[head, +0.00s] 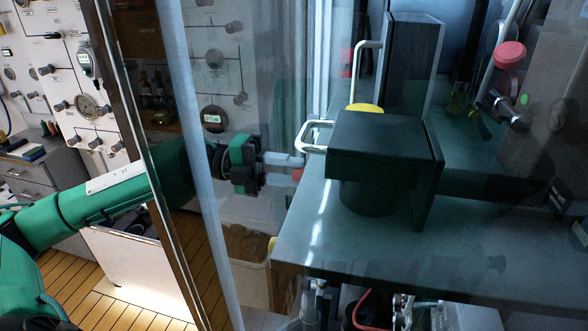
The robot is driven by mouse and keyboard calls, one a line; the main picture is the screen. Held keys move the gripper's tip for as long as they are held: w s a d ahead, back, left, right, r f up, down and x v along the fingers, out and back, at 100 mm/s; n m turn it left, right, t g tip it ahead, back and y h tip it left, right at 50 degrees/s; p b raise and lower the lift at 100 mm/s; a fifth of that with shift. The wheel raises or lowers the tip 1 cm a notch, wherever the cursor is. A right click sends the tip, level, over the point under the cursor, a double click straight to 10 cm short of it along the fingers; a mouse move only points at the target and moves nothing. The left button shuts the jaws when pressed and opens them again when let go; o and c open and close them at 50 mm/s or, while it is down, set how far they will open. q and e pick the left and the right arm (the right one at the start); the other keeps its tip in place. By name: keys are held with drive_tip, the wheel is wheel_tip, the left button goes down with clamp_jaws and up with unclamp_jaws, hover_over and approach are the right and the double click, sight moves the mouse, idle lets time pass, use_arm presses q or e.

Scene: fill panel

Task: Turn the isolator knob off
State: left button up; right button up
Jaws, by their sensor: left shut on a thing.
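My left gripper (296,167), at the end of a green arm, reaches right, seen through a clear panel. Its pale fingers are closed on a small red piece, seemingly the isolator knob (297,175), beside the left edge of a dark bench. Most of this red piece is hidden by the fingers and the bench edge, so its turned position cannot be read. My right gripper is out of view.
A dark box with a metal handle (310,134) stands on the bench (310,252) just right of the fingers. A taller dark box (409,60) stands behind. A red round cap (509,55) is at upper right. A frame post (198,170) crosses before my arm.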

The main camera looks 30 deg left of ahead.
use_arm(q)
drive_tip(key=shift+r, duration=0.25)
drive_tip(key=o, duration=0.8)
drive_tip(key=shift+o, duration=0.8)
drive_tip(key=shift+s+d, duration=0.1)
drive_tip(key=shift+f, duration=0.1)
drive_tip(key=b+v, duration=1.1)
drive_tip(key=v, duration=0.2)
drive_tip(key=shift+a, duration=0.35)
